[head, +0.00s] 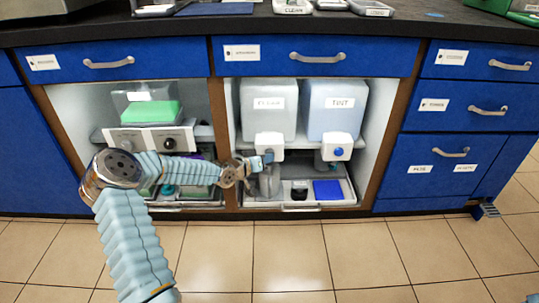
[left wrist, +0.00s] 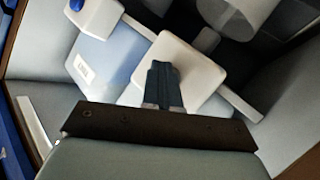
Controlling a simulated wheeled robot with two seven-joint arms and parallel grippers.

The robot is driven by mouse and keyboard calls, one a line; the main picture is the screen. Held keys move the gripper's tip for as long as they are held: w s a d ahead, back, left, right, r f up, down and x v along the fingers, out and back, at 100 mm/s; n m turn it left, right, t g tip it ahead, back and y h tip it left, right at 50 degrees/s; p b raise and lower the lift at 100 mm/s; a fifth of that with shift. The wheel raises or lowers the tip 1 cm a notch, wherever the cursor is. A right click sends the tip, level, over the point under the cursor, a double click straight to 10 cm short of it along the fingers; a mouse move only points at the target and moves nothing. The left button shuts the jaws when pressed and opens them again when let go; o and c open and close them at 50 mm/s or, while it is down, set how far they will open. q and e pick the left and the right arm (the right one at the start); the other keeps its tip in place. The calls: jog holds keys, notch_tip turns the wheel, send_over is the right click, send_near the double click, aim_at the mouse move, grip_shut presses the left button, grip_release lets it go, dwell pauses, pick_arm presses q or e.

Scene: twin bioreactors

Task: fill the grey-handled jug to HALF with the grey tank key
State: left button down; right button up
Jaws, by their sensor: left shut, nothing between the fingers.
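Two tanks stand side by side in the open right-hand cupboard: the left tank (head: 268,108), its label hard to read, and the TINT tank (head: 332,110). The left tank has a white tap block (head: 270,140), also in the left wrist view (left wrist: 194,68); its grey key cannot be made out behind my fingers. My left gripper (head: 266,157) is shut and empty, its fingertips at the front of that block; contact is unclear. It also shows in the left wrist view (left wrist: 163,82). A clear jug (head: 269,184) stands below the tap, partly hidden by my gripper; its handle colour and level cannot be told.
The TINT tap has a blue key (head: 338,152). A pull-out tray (head: 278,203) under the tanks holds a small dark-topped item (head: 299,190) and a blue pad (head: 327,189). The left cupboard holds a device with a green block (head: 150,111). Brown cupboard posts flank the opening.

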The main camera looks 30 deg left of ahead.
pick_arm(q)
jog(key=shift+s+d, duration=0.45)
jog(key=shift+s, duration=0.35)
jog(key=shift+s+d, duration=0.45)
jog(key=shift+s, duration=0.25)
jog(key=shift+s+d, duration=0.4)
jog(key=shift+s, duration=0.35)
jog(key=shift+s+d, duration=0.45)
jog(key=shift+s, duration=0.25)
